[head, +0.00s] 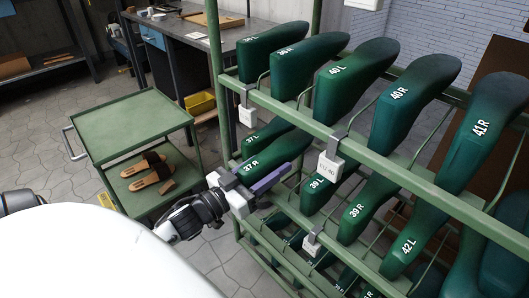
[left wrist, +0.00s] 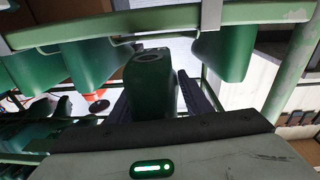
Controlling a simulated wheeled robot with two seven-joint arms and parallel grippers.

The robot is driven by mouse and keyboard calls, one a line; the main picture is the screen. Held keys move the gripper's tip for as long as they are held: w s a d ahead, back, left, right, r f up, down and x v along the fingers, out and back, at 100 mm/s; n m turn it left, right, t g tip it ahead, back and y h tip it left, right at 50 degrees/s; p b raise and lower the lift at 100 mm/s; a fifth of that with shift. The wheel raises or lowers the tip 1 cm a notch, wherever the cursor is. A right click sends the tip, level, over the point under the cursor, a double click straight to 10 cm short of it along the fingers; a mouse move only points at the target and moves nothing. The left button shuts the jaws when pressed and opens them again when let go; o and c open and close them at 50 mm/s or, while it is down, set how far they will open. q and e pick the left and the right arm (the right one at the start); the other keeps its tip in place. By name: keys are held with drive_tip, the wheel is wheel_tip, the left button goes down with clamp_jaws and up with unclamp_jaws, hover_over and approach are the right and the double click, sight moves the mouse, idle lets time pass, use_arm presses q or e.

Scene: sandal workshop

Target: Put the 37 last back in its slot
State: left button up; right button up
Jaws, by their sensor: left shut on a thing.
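The green last marked 37 R (head: 278,153) is in the lower tier of the green rack, lying tilted with its labelled end toward me. My left gripper (head: 263,182) is at that end, its purple finger along the last's near side. In the left wrist view a green last (left wrist: 149,82) stands between the two dark fingers of my left gripper (left wrist: 152,95), which is shut on it. The last marked 37 L (head: 262,132) lies just behind 37 R. Whether 37 R rests fully on its supports is hidden. My right gripper is not in view.
The green rack's front rail (head: 390,168) runs above my left gripper. Other lasts crowd it: 36 R (head: 305,55) and 40 L (head: 350,75) above, 39 L (head: 318,195) to the right. A green cart (head: 135,125) with sandals (head: 148,172) stands at left.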

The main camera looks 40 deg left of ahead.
use_arm(q)
drive_tip(key=shift+w, duration=0.65)
drive_tip(key=shift+w+d+b, duration=0.1)
drive_tip(key=shift+w+b, duration=0.4)
drive_tip(key=shift+w, duration=0.05)
drive_tip(key=shift+w+d+b, duration=0.1)
drive_tip(key=shift+w+b, duration=0.3)
drive_tip(key=shift+w, duration=0.5)
drive_tip(key=shift+w+d+b, duration=0.1)
drive_tip(key=shift+w+b, duration=0.7)
drive_tip(key=shift+w, duration=0.9)
drive_tip(key=shift+w+d+b, duration=0.1)
drive_tip(key=shift+w+b, duration=0.5)
drive_tip(key=shift+w, duration=0.5)
wheel_tip(320, 180, down, 2)
drive_tip(key=shift+s+f+b, duration=0.1)
drive_tip(key=shift+f+b, duration=0.1)
drive_tip(key=shift+b, duration=0.45)
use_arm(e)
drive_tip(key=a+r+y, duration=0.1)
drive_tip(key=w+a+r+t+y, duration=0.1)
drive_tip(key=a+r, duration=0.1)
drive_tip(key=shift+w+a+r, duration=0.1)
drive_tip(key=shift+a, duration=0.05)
